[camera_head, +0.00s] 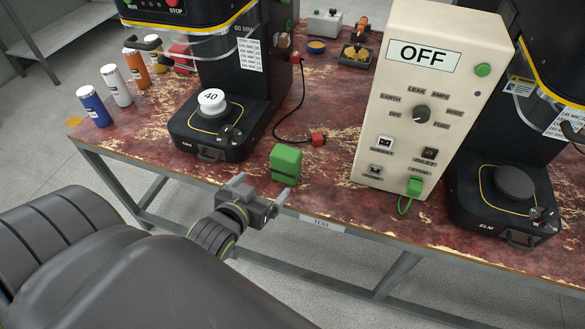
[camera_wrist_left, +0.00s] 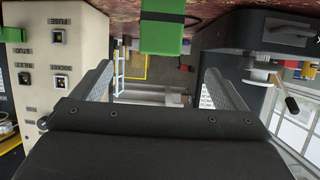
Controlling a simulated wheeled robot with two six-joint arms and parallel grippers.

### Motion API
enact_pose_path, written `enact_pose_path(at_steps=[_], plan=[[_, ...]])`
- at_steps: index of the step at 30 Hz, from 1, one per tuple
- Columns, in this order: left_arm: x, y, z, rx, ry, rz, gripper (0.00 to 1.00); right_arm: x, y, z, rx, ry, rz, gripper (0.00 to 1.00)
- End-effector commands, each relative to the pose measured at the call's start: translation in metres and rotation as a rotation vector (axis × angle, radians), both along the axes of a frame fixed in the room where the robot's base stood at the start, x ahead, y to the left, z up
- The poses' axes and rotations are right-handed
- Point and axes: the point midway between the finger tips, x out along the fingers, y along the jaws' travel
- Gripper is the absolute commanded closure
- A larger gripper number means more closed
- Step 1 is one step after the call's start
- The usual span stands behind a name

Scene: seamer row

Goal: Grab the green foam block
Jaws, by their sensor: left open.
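The green foam block (camera_head: 286,164) stands on the worn red table near its front edge, between the left black machine and the cream test box. It also shows at the top middle of the left wrist view (camera_wrist_left: 162,36), between the lines of the two fingers and beyond their tips. My left gripper (camera_head: 261,187) is open and empty, just in front of the table's front edge and close to the block. Its two fingers (camera_wrist_left: 160,85) are wide apart in the wrist view. My right gripper is in neither view.
The cream test box (camera_head: 395,150) marked OFF stands right of the block. The left black machine (camera_head: 212,133) stands to its left, with a white disc marked 40. A small red plug (camera_head: 318,139) on a black cord lies behind the block. Several cans stand at far left.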

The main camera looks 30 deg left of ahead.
Motion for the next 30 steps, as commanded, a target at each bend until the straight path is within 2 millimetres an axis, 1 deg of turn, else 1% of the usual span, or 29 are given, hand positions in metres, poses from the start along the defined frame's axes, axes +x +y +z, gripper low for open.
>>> enact_pose_path(at_steps=[5, 12, 16, 21, 26, 30], plan=[[0.025, 0.004, -0.008, 0.003, -0.003, -0.002, 0.06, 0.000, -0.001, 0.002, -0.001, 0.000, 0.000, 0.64], [0.069, 0.012, -0.026, 0.002, -0.002, -0.001, 0.06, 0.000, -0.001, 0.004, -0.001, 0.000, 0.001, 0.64], [0.090, 0.015, -0.035, 0.003, -0.001, -0.001, 0.06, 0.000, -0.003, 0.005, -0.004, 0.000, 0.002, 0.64], [0.106, 0.018, -0.043, 0.001, -0.001, 0.000, 0.06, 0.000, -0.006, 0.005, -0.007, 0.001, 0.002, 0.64], [0.113, 0.019, -0.045, 0.001, -0.001, 0.000, 0.06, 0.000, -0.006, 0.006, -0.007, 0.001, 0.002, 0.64], [0.129, 0.022, -0.047, 0.002, -0.001, -0.001, 0.06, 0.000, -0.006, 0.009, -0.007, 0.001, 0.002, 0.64]])
